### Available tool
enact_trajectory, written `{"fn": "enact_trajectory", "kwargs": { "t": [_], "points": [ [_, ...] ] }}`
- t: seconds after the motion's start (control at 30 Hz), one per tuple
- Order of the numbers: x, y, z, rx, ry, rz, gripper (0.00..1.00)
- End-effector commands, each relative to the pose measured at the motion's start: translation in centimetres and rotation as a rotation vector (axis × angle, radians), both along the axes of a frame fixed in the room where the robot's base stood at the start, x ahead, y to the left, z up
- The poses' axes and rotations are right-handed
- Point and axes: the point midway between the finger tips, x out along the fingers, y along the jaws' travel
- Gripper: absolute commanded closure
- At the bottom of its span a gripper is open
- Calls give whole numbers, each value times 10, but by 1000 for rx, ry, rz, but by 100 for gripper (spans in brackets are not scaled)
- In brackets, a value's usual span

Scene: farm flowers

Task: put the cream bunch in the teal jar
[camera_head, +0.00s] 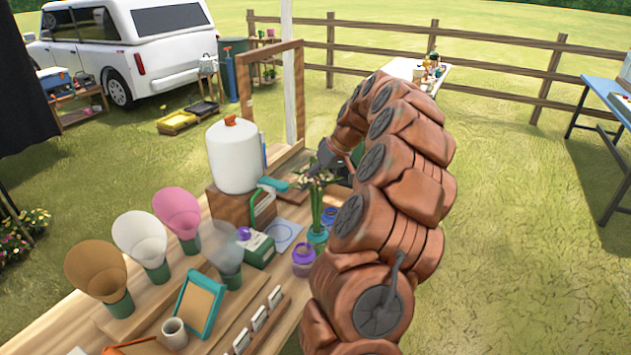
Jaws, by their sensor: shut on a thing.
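The cream bunch (317,183) has small pale flowers and long green stems, and stands roughly upright at the far right part of the wooden table. My gripper (322,163) is shut on it near the flower heads. My arm arches over from the right. The teal jar (317,237) stands directly below the bunch in the picture. The stems' lower ends overlap its mouth; I cannot tell whether they are inside it or just above or behind it. The fingertips are small and partly hidden by leaves.
A purple-rimmed jar (303,261) stands close in front of the teal jar, and a bluish jar (329,214) is just behind it. A white dispenser (234,158) on a wooden box stands to the left. Several paper cones (140,238) and a teal-framed board (199,305) occupy the near left.

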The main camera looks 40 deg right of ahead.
Motion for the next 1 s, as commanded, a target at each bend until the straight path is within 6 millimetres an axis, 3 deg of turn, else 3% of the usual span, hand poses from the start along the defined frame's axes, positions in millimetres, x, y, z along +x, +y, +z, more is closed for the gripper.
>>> {"fn": "enact_trajectory", "kwargs": {
  "t": [0.27, 0.73, 1.0],
  "points": [
    [0, 0, 0, 0, 0, 0, 10],
    [-1, -2, 5, -2, -1, -1, 10],
    [-16, -11, 38, -4, -3, -2, 10]
  ]
}}
